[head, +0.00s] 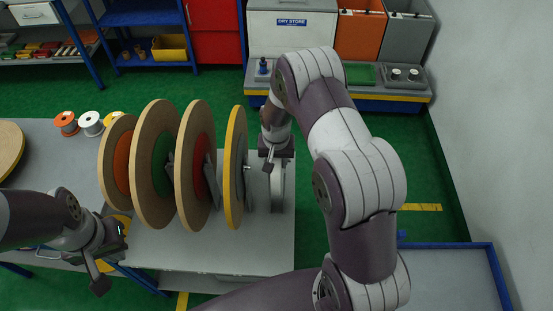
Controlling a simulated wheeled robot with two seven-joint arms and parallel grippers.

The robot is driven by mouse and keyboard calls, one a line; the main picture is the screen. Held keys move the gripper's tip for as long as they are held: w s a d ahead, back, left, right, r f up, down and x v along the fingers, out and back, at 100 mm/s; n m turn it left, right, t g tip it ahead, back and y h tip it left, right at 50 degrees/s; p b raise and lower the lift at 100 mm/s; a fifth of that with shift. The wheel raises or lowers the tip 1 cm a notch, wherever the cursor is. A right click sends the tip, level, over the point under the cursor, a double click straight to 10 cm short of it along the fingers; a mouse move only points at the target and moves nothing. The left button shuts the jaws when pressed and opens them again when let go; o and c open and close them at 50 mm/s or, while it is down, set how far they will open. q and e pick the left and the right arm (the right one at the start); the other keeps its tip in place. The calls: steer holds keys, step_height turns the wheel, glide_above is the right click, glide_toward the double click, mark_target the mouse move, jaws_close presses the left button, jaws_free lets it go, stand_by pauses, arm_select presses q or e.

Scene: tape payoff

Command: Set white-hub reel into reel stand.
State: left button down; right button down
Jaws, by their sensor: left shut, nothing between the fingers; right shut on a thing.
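A small white reel (90,123) lies at the back left of the table. No part is clearly recognisable as the reel stand. My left gripper (101,284) is shut and empty at the table's front left.
Large brown-flanged discs with red (199,165), green (157,165) and orange (120,163) centres stand upright in a row, close together. A blue-edged table (450,275) is at lower right. Green floor is open between the tables.

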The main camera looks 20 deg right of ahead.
steer(key=shift+f+b, duration=1.15)
steer(key=shift+f, duration=0.3)
steer(key=shift+f, duration=0.1)
steer(key=shift+f+b, duration=0.6)
steer(key=shift+f, duration=0.15)
steer(key=c, duration=0.6)
jaws_free()
steer(key=shift+c, duration=0.2)
steer(key=r, duration=0.4)
steer(key=s+r+b, duration=0.1)
steer(key=r, duration=0.7)
steer(key=shift+s+a+r+b, duration=0.15)
steer(key=shift+a+r+b, duration=0.15)
steer(key=shift+r, duration=0.05)
